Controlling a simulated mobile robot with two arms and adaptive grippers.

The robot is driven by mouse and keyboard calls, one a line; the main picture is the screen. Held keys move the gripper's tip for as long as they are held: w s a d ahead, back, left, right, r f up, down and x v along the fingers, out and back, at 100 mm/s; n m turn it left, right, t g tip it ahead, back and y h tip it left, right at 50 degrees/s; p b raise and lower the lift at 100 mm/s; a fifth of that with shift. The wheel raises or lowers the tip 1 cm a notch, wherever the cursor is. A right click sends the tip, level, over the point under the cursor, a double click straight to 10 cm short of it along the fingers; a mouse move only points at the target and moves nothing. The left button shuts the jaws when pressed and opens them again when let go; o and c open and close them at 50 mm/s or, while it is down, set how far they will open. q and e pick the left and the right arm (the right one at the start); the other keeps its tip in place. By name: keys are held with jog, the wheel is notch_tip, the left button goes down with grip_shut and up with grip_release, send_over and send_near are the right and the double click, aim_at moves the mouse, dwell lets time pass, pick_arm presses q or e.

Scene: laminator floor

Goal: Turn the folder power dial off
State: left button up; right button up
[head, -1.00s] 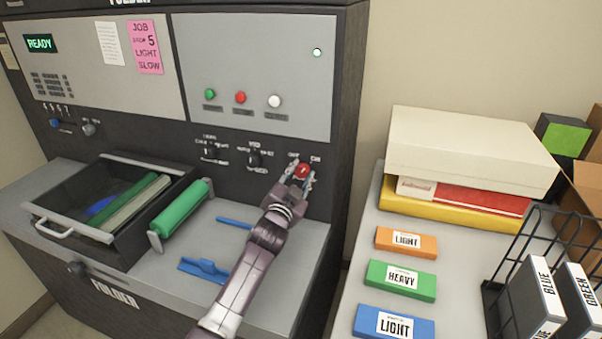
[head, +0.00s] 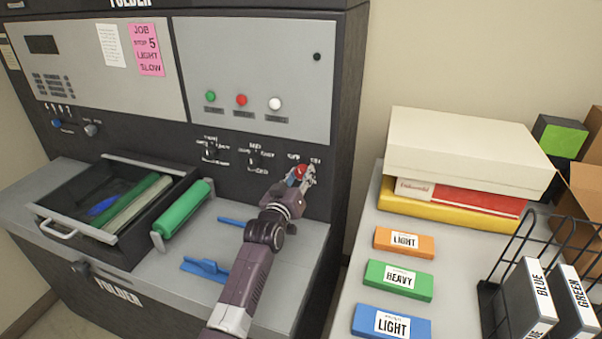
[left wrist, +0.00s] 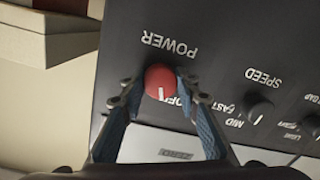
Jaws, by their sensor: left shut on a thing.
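The red folder power dial (head: 299,172) is on the lower right of the folder's dark front panel. In the left wrist view the red dial (left wrist: 160,82) sits under the word POWER, with its white mark toward the partly hidden OFF label. My left gripper (head: 303,176) is at the dial, its fingers on either side. In the left wrist view the left gripper (left wrist: 160,84) is shut on the dial. The display (head: 42,44) is dark, and the small round lamp (head: 317,57) at the upper right is dark. My right gripper is not in view.
Two black dials, including the speed dial (head: 254,159), are left of the power dial. An open black tray (head: 60,228) and a green roller (head: 182,208) are on the folder's ledge. A side table holds boxes, labelled blocks and a wire rack (head: 490,290).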

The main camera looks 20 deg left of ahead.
pick_arm(q)
jog(key=n, duration=0.4)
jog(key=shift+f, duration=0.1)
jog(key=shift+n, duration=0.4)
jog(key=o, duration=1.2)
jog(key=shift+c, duration=0.2)
jog(key=s, duration=1.2)
jog(key=shift+a+r, duration=0.2)
jog(key=shift+r, duration=0.15)
